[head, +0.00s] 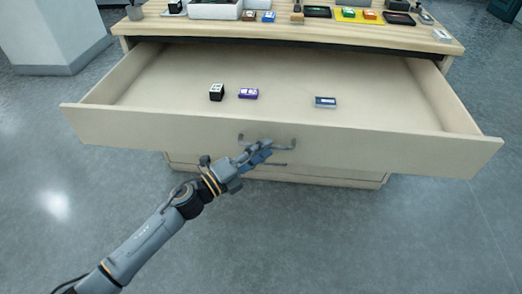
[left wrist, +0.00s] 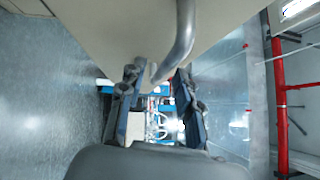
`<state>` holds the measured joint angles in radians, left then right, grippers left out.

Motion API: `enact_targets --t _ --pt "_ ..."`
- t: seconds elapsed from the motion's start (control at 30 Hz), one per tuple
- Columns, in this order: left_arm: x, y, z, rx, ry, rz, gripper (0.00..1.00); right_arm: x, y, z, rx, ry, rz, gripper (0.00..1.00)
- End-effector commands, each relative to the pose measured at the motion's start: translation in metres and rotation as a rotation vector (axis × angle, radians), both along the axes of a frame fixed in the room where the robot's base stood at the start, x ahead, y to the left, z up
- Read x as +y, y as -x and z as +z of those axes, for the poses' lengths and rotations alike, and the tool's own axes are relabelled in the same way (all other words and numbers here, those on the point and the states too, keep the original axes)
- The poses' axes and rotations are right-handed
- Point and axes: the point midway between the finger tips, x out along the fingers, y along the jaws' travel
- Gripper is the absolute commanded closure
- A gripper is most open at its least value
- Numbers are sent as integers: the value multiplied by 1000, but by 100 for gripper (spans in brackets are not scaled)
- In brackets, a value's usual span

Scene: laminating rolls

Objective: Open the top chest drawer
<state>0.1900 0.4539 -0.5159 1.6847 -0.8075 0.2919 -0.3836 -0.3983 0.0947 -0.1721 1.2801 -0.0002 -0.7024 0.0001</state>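The top chest drawer (head: 330,140) is pulled far out of the wooden chest (head: 290,29), and its inside shows in the head view. Its grey bar handle (head: 282,147) is on the middle of the front panel. My left gripper (head: 262,150) is at the handle, over its left part. In the left wrist view the handle (left wrist: 183,40) runs down between the two fingers of the gripper (left wrist: 160,80). The fingers stand apart, with visible room around the bar; firm contact cannot be seen. My right gripper is not in view.
In the drawer lie a black box (head: 216,92), a purple box (head: 248,93) and a grey-blue box (head: 325,102). Several small items and trays stand on the chest top. The floor before the drawer is clear. Red shelving (left wrist: 280,90) shows in the left wrist view.

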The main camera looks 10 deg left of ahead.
Motion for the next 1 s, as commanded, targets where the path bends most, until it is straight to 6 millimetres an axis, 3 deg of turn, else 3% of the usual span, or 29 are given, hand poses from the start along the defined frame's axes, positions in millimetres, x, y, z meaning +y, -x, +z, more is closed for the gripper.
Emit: enact_targets --t 0.23,0.7,1.0 --pt "13 12 -3 4 0 2 66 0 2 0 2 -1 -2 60" --pt "75 74 -14 3 -1 2 66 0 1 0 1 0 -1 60" --pt "86 84 -16 0 0 1 66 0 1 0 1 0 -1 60"
